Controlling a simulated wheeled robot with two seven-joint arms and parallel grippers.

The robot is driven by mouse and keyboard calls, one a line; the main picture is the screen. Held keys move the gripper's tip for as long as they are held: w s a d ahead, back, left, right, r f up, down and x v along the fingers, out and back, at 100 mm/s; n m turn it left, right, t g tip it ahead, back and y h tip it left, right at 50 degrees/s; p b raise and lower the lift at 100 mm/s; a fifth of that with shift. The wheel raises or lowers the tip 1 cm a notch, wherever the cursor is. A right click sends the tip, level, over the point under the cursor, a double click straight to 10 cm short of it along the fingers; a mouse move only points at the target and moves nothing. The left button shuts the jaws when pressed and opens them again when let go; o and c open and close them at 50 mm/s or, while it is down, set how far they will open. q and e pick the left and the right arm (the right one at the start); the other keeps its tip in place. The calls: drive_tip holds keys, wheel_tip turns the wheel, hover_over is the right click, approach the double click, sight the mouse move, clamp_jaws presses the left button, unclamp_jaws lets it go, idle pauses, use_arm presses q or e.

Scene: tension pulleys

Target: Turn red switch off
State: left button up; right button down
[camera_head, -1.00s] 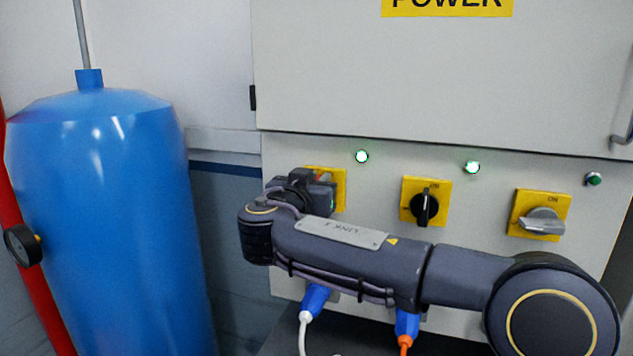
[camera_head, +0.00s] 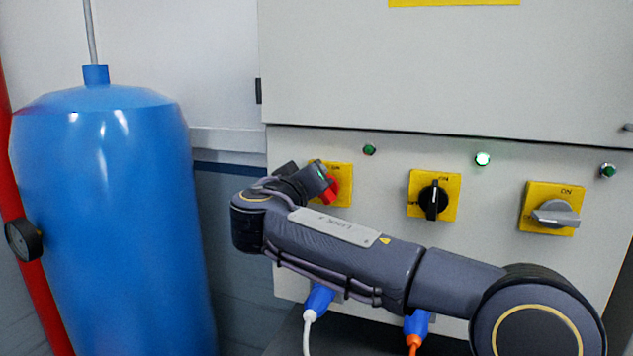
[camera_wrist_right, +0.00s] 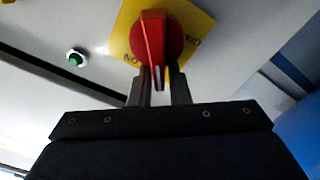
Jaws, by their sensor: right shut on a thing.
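The red switch (camera_head: 332,189) is a rotary knob on a yellow plate (camera_head: 342,172), at the left of the row on the grey power cabinet. My right gripper (camera_head: 325,186) is at this knob, its arm coming in from the right and partly hiding it. In the right wrist view the red knob (camera_wrist_right: 153,38) is seen close up, with the two dark fingers (camera_wrist_right: 163,82) at either side of its handle, shut on it. Lettering shows on the yellow plate, upside down. The indicator light (camera_head: 369,150) near the red switch is dark green, unlit. My left gripper is not in view.
A black switch (camera_head: 433,200) and a grey switch (camera_head: 556,213) sit to the right on yellow plates. The light (camera_head: 482,159) above the black one is lit; the far right light (camera_head: 608,170) is unlit. Plugs (camera_head: 319,298) hang below. A blue tank (camera_head: 110,220) stands left.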

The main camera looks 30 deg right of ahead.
drive_tip(key=shift+w+a+f+n, duration=0.15)
drive_tip(key=shift+f+n, duration=0.4)
drive_tip(key=shift+n, duration=1.3)
drive_tip(key=shift+w+a+f+n, duration=0.15)
drive_tip(key=shift+f+n, duration=0.35)
drive_tip(key=shift+n, duration=1.3)
drive_tip(key=shift+w+a+f+n, duration=0.15)
drive_tip(key=shift+f+n, duration=0.4)
drive_tip(key=shift+n, duration=1.3)
drive_tip(key=shift+d, duration=0.1)
drive_tip(key=c, duration=1.5)
unclamp_jaws()
drive_tip(key=shift+c, duration=0.2)
drive_tip(key=shift+o, duration=0.9)
drive_tip(key=shift+r, duration=0.1)
